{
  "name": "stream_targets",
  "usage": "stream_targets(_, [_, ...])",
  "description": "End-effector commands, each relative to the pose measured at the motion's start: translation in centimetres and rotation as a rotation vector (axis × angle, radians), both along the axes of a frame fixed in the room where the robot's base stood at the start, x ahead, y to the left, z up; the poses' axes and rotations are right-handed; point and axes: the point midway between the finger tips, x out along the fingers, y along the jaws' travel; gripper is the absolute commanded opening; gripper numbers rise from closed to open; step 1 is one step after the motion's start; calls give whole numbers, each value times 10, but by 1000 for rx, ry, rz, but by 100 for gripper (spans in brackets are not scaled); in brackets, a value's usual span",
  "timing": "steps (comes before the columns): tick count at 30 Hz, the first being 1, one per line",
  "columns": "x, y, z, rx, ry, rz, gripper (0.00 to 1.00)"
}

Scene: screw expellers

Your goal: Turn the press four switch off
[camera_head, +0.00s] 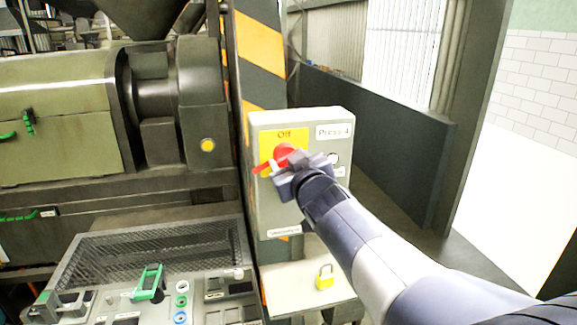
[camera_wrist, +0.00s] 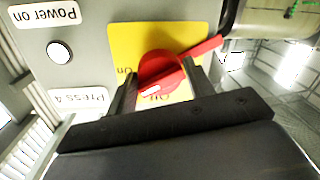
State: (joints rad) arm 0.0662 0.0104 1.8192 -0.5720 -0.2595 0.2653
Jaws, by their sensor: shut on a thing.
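The press four switch is a red rotary knob (camera_head: 284,153) on a yellow plate (camera_head: 268,141), on the front of a grey box (camera_head: 275,215) labelled "Press 4". My gripper (camera_head: 290,165) is at the knob and hides part of it and of the plate. In the wrist view, which is turned upside down, the red knob (camera_wrist: 160,68) sits between the two fingers of my gripper (camera_wrist: 160,78), which is shut on it. A red handle reaches to the upper right there. The knob's white mark lies near the "Off" lettering, with "On" to the left; its exact setting is unclear.
A black and yellow striped post (camera_head: 260,50) stands behind the box. A yellow padlock (camera_head: 325,281) lies on a pale ledge below. A control panel (camera_head: 150,300) with a mesh cover is at the lower left, beneath the green press (camera_head: 60,100).

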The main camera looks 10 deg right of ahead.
Motion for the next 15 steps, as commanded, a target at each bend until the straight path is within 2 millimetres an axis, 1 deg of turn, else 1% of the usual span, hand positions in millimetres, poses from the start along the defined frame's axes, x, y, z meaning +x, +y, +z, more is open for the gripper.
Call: stream_targets(15, [0, -1, 1, -492, -1, -2, 27])
